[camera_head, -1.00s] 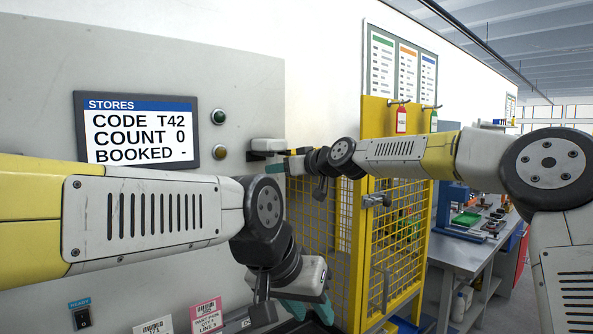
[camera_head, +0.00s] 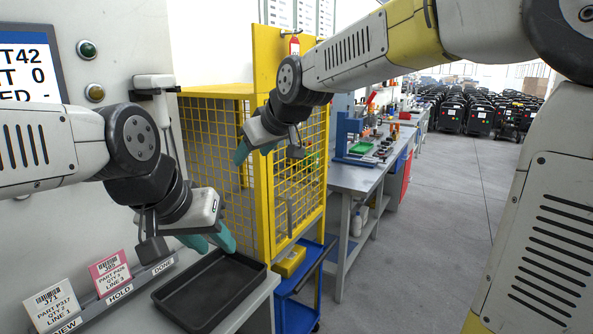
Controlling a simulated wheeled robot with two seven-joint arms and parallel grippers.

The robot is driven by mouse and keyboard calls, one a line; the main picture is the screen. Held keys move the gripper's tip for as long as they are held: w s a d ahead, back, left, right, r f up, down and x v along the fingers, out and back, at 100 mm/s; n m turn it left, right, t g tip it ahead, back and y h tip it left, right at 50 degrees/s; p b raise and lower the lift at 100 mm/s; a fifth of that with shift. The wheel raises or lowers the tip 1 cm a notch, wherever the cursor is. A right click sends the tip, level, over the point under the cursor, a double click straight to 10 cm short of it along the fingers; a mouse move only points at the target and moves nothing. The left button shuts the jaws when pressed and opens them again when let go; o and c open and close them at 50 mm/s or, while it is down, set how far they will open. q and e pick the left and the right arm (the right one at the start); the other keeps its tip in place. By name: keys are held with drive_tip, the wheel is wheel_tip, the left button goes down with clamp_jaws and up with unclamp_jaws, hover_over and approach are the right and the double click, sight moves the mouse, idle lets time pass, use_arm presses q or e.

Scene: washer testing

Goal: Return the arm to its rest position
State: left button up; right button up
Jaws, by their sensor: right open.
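My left gripper (camera_head: 212,243) comes in from the left and hangs above the black tray (camera_head: 244,293). Its teal fingers point down and look apart, with nothing seen between them. My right arm reaches in from the upper right. My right gripper (camera_head: 254,148) is open, with teal fingers pointing down and left in front of the yellow mesh cage. I see nothing held in it.
A yellow mesh cage (camera_head: 262,130) stands behind the grippers. A white wall-mounted device (camera_head: 153,82) is left of it. Cards on a NEW, HOLD, DONE strip (camera_head: 120,293) line the tray's left. A grey workbench (camera_head: 352,178) and open floor (camera_head: 430,210) lie right.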

drive_tip(key=s+d+f+m+h, duration=0.1)
drive_tip(key=s+d+f+m, duration=0.3)
drive_tip(key=s+d, duration=0.6)
drive_tip(key=s+d+f+m+g+h, duration=0.1)
drive_tip(key=s+d+f+m, duration=0.3)
drive_tip(key=s+d, duration=0.7)
drive_tip(key=d+f+h, duration=0.1)
drive_tip(key=d, duration=0.2)
drive_tip(key=shift+s+f+g+h, duration=0.15)
drive_tip(key=shift+f+g+h, duration=0.05)
drive_tip(key=shift+g+h, duration=0.1)
drive_tip(key=shift+c, duration=0.5)
